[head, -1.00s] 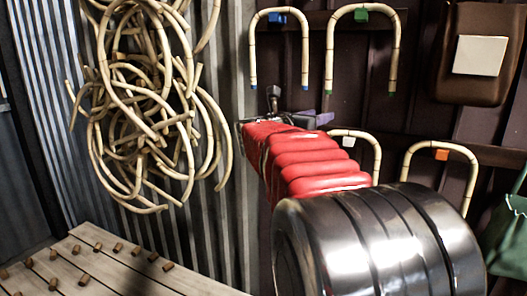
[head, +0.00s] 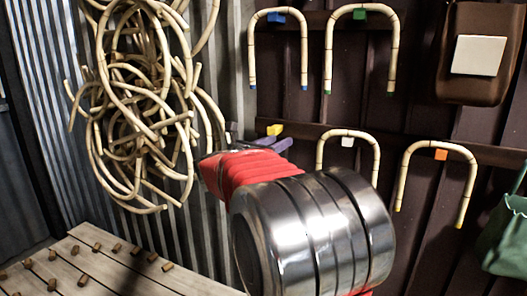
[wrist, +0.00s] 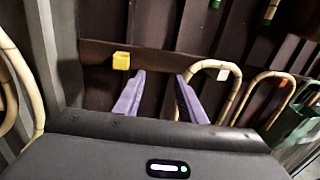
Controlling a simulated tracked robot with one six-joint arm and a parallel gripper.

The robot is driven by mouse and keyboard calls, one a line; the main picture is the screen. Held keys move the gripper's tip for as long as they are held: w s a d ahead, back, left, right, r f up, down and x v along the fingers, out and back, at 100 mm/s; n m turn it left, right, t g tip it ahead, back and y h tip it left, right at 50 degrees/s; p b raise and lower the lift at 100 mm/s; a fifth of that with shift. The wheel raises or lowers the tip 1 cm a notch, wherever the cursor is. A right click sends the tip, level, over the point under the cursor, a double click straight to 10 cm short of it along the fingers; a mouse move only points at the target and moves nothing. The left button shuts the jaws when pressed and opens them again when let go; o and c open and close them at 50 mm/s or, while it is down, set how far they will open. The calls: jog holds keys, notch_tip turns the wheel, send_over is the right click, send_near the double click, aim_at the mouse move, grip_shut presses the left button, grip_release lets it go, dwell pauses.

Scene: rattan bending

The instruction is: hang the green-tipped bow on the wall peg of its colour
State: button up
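The green-tipped bow (head: 395,50) hangs upside-down-U fashion on the green peg (head: 360,12), top right of centre in the head view. Its green ends point down, and nothing holds it. In the wrist view its green tips show at the top edge, one on this leg (wrist: 268,20). My gripper (head: 272,143) is apart from it, lower and to the left, near the yellow peg (head: 274,129). In the wrist view my gripper (wrist: 158,92) has its two purple fingers spread with nothing between them.
A blue-tipped bow (head: 252,50) hangs on the blue peg. Other bows hang on the white peg (head: 347,142) and orange peg (head: 441,154); the latter has yellowish tips. The yellow peg is bare. A rattan tangle (head: 140,110) hangs left, above a pegged slatted bench (head: 110,270).

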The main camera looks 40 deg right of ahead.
jog(key=shift+t, duration=0.3)
jog(key=w+a+f, duration=0.2)
jog(key=a, duration=0.1)
jog(key=shift+w+f, duration=0.3)
jog(key=shift+f, duration=0.05)
jog(key=s+v, duration=0.1)
jog(key=v, duration=0.7)
jog(key=shift+s, duration=0.4)
dwell(0.5)
jog(key=shift+a, duration=0.1)
dwell(0.4)
